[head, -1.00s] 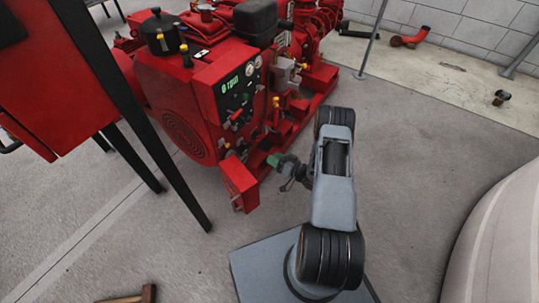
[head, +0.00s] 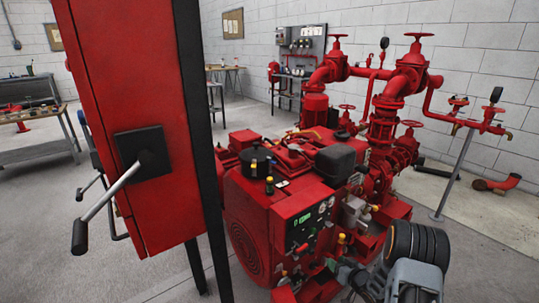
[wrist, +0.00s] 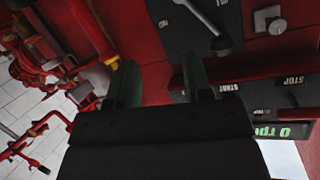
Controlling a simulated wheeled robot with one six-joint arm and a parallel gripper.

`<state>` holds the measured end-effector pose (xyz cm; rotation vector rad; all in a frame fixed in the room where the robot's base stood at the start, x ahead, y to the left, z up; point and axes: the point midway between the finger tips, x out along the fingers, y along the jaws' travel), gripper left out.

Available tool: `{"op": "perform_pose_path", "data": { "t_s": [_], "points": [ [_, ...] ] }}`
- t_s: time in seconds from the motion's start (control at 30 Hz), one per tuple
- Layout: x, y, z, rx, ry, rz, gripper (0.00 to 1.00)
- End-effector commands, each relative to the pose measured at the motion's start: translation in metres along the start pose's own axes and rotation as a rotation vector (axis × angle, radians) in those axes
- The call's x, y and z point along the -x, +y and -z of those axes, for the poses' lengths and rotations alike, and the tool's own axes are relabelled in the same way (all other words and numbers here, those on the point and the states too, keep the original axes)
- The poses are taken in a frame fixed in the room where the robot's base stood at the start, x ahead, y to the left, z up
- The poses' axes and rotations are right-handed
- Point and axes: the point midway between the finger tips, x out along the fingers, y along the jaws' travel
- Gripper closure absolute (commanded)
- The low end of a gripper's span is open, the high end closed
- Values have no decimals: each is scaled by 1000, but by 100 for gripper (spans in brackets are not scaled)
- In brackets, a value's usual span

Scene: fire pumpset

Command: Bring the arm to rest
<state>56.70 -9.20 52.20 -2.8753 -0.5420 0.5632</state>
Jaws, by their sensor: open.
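My gripper (wrist: 160,84) shows in the wrist view with its two green fingers apart and nothing between them. The red engine's control panel (wrist: 285,95) lies beyond the fingers, with START and STOP labels and a lit green display (wrist: 285,131). A grey lever (wrist: 205,18) on a dark plate and a grey knob (wrist: 269,16) are also there. In the head view my arm is at the bottom right, in front of the red pump set (head: 262,212), and the panel (head: 312,222) is left of it. The fingertips are hard to make out there.
A red cabinet (head: 120,90) with a long lever handle (head: 105,205) stands close at the left on black legs. Red pipes and valves (head: 385,110) rise behind the engine. A workbench (head: 40,145) stands at the far left. Open floor (head: 465,235) shows at the right.

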Motion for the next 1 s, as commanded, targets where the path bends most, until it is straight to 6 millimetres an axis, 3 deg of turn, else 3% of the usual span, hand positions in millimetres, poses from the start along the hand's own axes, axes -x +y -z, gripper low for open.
{"op": "perform_pose_path", "data": {
  "t_s": [0.03, 0.1, 0.3, 0.43, 0.53, 0.7, 0.83, 1.0],
  "points": [
    [13, -10, 60, 54, -37, -67, 54],
    [28, -17, 107, 101, -102, -166, 54],
    [97, -58, 227, 151, -283, -404, 54],
    [156, -101, 286, 123, -407, -502, 54],
    [204, -140, 317, 82, -505, -536, 54],
    [276, -204, 344, 5, -658, -518, 54],
    [317, -243, 351, -39, -751, -471, 54],
    [349, -274, 351, -70, -828, -416, 54]
  ]
}}
